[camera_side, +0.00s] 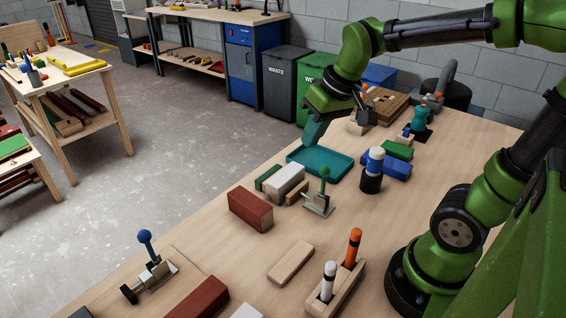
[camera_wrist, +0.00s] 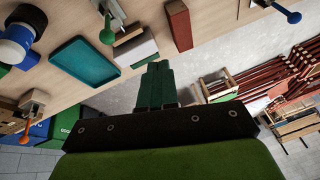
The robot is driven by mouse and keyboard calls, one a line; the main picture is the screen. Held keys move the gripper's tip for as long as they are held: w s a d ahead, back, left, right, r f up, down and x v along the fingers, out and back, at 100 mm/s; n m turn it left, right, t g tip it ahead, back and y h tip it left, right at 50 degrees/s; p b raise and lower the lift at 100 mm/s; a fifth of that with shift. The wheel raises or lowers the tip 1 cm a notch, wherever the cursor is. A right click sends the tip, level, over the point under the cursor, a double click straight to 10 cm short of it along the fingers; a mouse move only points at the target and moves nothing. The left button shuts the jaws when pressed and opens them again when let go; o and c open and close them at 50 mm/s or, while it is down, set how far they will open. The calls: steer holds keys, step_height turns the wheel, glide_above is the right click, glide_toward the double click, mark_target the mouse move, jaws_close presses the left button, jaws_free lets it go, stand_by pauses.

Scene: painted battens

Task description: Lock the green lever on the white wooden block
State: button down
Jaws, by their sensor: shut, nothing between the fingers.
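The white wooden block (camera_side: 287,181) lies mid-table, between a dark green block and a small bare-wood piece. It also shows in the wrist view (camera_wrist: 138,48). At its right, in the side view, a metal clamp (camera_side: 318,204) carries the green lever (camera_side: 324,173), which stands upright with a ball on top. In the wrist view the green ball (camera_wrist: 107,36) is left of the white block. My gripper (camera_side: 311,140) is shut and empty, above the teal tray and behind the block and lever. In the wrist view its fingertips (camera_wrist: 157,66) point toward the white block, apart from it.
The teal tray (camera_side: 332,166) lies behind the block. A red-brown block (camera_side: 251,208) is front left. A blue-handled clamp (camera_side: 149,267) is farther left. A white-and-blue bottle (camera_side: 373,168) stands to the right. A marker holder (camera_side: 337,292) and a plain batten (camera_side: 290,263) are in front.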

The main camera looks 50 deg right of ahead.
steer(key=w+d+n+g, duration=0.7)
steer(key=w+d+n, duration=0.2)
steer(key=n, duration=1)
steer(key=shift+w, duration=0.65)
steer(key=shift+f, duration=0.2)
glide_toward(323, 184)
step_height(323, 184, down, 3)
steer(key=w, duration=0.2)
steer(key=shift+s+d, duration=0.15)
steer(key=shift+s, duration=0.45)
steer(key=shift+r, duration=0.1)
